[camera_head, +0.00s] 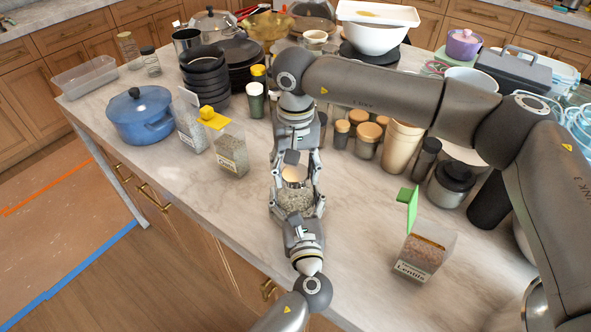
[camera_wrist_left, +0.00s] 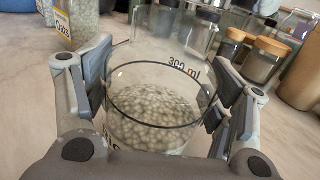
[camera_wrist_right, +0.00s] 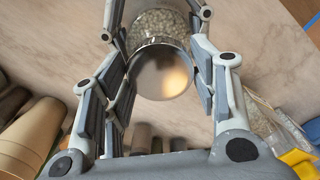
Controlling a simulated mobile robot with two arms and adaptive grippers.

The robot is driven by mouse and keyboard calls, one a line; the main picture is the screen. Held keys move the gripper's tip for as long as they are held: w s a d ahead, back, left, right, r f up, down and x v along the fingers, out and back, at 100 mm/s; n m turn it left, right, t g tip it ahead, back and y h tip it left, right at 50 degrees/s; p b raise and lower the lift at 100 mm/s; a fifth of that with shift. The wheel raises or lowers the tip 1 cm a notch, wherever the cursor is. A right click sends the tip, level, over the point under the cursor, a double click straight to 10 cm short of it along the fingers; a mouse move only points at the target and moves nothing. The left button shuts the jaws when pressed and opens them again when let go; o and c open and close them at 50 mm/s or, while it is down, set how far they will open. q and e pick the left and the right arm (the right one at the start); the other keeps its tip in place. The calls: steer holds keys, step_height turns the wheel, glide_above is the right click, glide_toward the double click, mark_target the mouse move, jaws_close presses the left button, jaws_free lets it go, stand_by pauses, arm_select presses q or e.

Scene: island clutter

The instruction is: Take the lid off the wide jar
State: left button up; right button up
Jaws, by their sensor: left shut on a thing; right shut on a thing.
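The wide jar (camera_head: 296,203) is clear glass with pale beans in it, upright near the counter's front edge. My left gripper (camera_head: 297,213) comes from the front and is shut around its sides. The left wrist view shows the jar (camera_wrist_left: 155,115) between both finger pads. My right gripper (camera_head: 296,168) reaches in from behind and is shut on the round metal lid (camera_head: 294,175). The lid (camera_wrist_right: 162,74) also shows between its fingers in the right wrist view, at the jar's top. I cannot tell whether lid and jar touch; the fingers partly hide the joint.
A blue pot (camera_head: 140,115) and two clear food containers stand to the left, one with a yellow lid (camera_head: 212,118). A lentils box (camera_head: 424,252) with a green lid stands to the right. Several cork-topped jars (camera_head: 367,138) stand close behind.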

mark_target(295, 173)
steer(key=shift+r, duration=2.05)
arm_select(q)
steer(key=o, duration=2)
